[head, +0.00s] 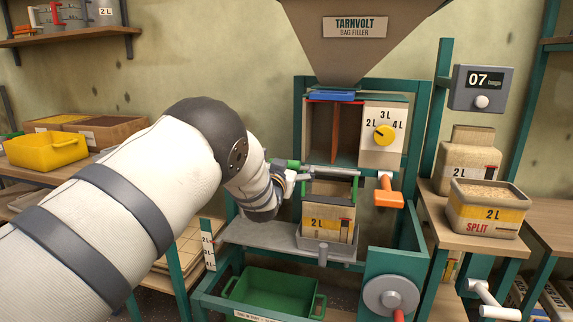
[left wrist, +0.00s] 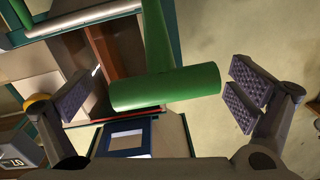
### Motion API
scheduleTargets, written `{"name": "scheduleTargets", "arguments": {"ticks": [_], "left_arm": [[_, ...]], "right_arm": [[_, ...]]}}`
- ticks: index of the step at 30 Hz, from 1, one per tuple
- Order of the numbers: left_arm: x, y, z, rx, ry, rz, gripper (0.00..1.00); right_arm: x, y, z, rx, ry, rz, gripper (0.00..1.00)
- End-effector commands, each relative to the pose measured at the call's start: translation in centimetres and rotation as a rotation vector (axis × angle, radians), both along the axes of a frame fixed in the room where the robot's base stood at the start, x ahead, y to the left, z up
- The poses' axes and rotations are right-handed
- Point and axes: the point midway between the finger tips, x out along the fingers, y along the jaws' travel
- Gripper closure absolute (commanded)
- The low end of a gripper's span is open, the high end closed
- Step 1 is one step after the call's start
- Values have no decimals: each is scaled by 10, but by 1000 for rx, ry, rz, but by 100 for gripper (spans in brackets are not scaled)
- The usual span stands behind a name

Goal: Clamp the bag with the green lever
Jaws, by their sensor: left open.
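The green lever (head: 291,163) is at the left end of a pale clamp bar (head: 335,172) on the bag filler. In the left wrist view the lever's green grip (left wrist: 165,88) lies across the space between my finger pads, with a gap on each side. My left gripper (left wrist: 163,98) is open around it; in the head view the gripper (head: 287,178) is small and partly hidden by my arm. The bag (head: 322,218), marked 2 L, stands upright below the bar on a small grey support. My right gripper is not in view.
The filler's hopper (head: 355,40) is above, with a yellow dial (head: 385,134) and an orange handle (head: 388,192) to the right. A green crate (head: 272,292) is below. A yellow bin (head: 46,151) is at left.

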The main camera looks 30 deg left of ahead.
Motion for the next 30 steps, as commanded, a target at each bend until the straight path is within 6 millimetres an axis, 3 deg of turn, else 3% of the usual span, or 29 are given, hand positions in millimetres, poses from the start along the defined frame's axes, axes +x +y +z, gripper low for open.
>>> {"name": "scheduleTargets", "arguments": {"ticks": [5, 12, 18, 30], "left_arm": [[-17, -5, 0, -1, 2, 0, 0], [-75, -22, 0, 0, 2, -1, 0], [-109, -33, 0, -1, -1, -2, 0], [-115, -34, 0, 0, -1, -1, 0]], "right_arm": [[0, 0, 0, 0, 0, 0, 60], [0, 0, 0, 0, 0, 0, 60], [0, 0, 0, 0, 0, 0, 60], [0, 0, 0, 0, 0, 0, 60]]}}
